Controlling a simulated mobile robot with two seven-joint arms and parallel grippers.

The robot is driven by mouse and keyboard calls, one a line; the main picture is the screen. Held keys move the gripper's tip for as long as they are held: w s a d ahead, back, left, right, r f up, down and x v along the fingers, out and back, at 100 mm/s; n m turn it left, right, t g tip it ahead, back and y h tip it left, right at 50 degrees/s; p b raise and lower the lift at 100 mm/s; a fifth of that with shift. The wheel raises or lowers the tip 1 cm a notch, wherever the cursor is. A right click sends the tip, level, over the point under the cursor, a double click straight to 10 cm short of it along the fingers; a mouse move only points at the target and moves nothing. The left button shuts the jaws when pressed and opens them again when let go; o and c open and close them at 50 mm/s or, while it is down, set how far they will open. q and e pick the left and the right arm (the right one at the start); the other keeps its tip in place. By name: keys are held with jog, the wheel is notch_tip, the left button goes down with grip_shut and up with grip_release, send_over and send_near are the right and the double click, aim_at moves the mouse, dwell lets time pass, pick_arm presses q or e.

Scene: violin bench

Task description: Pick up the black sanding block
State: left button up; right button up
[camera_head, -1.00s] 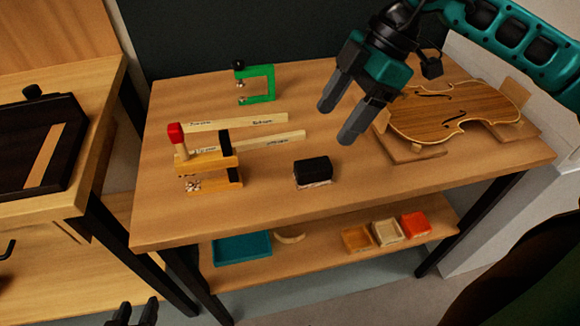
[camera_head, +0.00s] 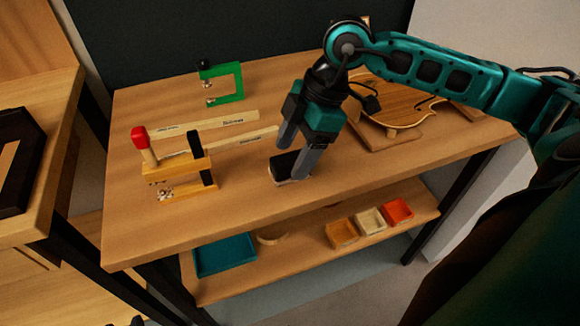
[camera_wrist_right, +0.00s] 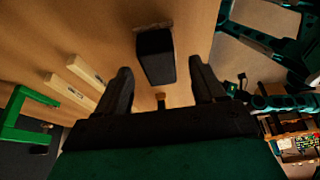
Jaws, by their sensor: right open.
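The black sanding block (camera_head: 283,166) lies on the wooden bench top near its middle, with a pale lower edge. My right gripper (camera_head: 296,158) is open and points down right at the block, its fingers partly covering the block in the head view. In the right wrist view the block (camera_wrist_right: 155,56) shows ahead of and between the two spread fingers of the gripper (camera_wrist_right: 160,85); I see no contact there.
A green clamp (camera_head: 238,83), two labelled wooden strips (camera_head: 222,123) and a wooden clamp with a red handle (camera_head: 139,138) stand left of the block. A violin body (camera_head: 395,104) lies behind on the right. Small coloured trays (camera_head: 369,220) sit on the lower shelf.

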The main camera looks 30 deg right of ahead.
jog(key=shift+x, duration=1.15)
jog(key=shift+c, duration=1.4)
jog(key=c, duration=0.7)
jog(key=shift+c, duration=0.2)
jog(key=shift+r, duration=0.15)
